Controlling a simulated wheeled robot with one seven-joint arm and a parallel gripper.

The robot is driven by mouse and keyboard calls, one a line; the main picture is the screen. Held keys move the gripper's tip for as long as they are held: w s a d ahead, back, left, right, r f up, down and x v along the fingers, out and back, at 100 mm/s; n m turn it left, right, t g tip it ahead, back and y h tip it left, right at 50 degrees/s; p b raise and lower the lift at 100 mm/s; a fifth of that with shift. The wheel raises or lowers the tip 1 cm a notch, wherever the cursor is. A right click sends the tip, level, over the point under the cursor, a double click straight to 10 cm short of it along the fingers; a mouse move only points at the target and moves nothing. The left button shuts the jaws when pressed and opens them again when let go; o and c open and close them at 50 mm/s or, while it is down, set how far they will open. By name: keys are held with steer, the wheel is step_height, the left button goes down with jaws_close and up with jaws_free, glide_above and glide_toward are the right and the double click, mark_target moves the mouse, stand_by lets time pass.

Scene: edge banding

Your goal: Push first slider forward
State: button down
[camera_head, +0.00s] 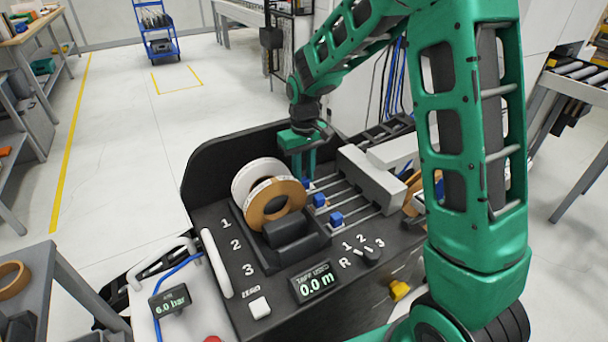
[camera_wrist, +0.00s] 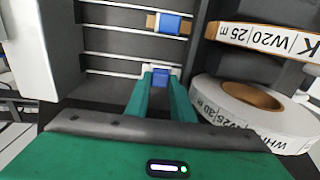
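Three blue sliders sit on parallel metal rails on the dark machine (camera_head: 215,265). The first slider (camera_head: 307,183), the farthest from my head camera, is at my gripper (camera_head: 299,172). The middle slider (camera_head: 319,200) and the nearest slider (camera_head: 336,219) stand free. In the wrist view the two green fingers (camera_wrist: 160,83) are apart, with the first slider (camera_wrist: 160,71) at their tips. I cannot tell whether they press on it. The middle slider (camera_wrist: 169,23) shows above, with a strip of wood-coloured tape beside it.
A white roll (camera_head: 252,180) and a wood-coloured roll (camera_head: 276,203) stand on the machine left of the sliders. A grey block (camera_head: 372,180) spans the rails at the right. The tape display (camera_head: 315,282) reads 0.0 m, with a selector knob (camera_head: 371,256) nearby.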

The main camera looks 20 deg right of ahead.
steer(key=d, duration=0.3)
steer(key=w+d, duration=0.1)
steer(key=d, duration=0.2)
steer(key=w+d, duration=0.1)
steer(key=d, duration=0.2)
steer(key=shift+d, duration=0.2)
steer(key=c, duration=1.8)
jaws_free()
steer(key=shift+d, duration=0.1)
steer(key=shift+r, duration=0.1)
step_height(320, 180, up, 11)
steer(key=shift+f, duration=0.2)
